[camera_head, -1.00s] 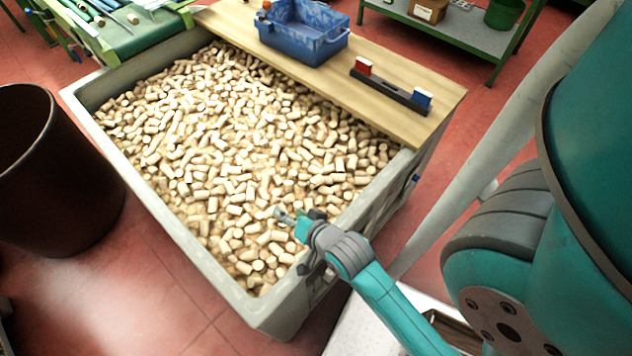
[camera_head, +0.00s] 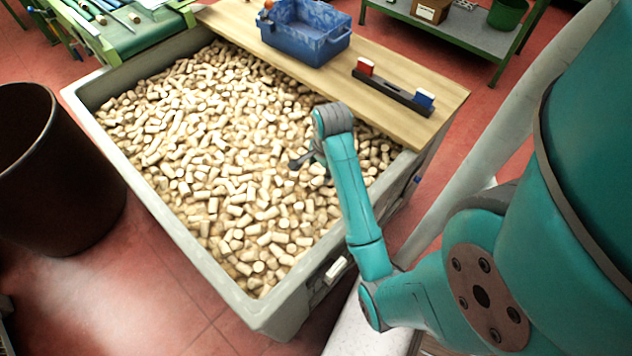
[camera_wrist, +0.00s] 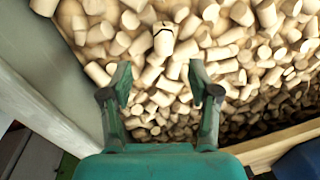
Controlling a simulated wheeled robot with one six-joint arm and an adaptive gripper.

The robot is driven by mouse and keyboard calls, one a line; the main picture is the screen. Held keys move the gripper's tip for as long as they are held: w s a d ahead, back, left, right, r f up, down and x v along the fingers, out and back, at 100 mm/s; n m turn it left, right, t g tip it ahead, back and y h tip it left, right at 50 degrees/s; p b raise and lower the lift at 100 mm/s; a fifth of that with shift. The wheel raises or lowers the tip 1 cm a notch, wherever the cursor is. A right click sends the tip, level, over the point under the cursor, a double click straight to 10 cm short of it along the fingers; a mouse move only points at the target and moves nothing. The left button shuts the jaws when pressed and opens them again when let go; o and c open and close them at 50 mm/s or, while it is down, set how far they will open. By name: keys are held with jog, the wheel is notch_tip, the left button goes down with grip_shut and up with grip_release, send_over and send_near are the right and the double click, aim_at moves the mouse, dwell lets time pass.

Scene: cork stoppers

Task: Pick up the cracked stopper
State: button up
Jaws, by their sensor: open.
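The cracked stopper (camera_wrist: 164,38) shows in the wrist view as a pale cork with a dark, jagged line near its upper end. It lies among other stoppers, beyond my fingertips and roughly in line with the gap between them. My gripper (camera_wrist: 160,84) is open, with nothing held between its two fingers. In the head view my gripper (camera_head: 302,162) is over the right part of the stopper heap, partly hidden by my wrist. I cannot pick out the cracked stopper in the head view.
A grey bin (camera_head: 182,235) holds the heap of plain cork stoppers (camera_head: 215,150). A wooden board (camera_head: 395,75) along its back edge carries a blue crate (camera_head: 318,50) and a black holder (camera_head: 392,92) with red and blue blocks. A dark barrel (camera_head: 45,185) stands left.

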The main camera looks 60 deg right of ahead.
send_over(317, 181)
jog(key=s, duration=0.1)
jog(key=f, duration=0.2)
jog(key=a+f, duration=0.1)
jog(key=f, duration=0.1)
jog(key=shift+f, duration=0.2)
jog(key=shift+w+d+f, duration=0.15)
jog(key=shift+w+f, duration=0.05)
jog(key=shift+f, duration=0.7)
jog(key=shift+w+d+f, duration=0.15)
jog(key=shift+d+f, duration=0.05)
jog(key=shift+f, duration=0.7)
jog(key=shift+w+d+f, duration=0.15)
jog(key=shift+w+f, duration=0.05)
jog(key=shift+f, duration=0.7)
jog(key=c, duration=0.8)
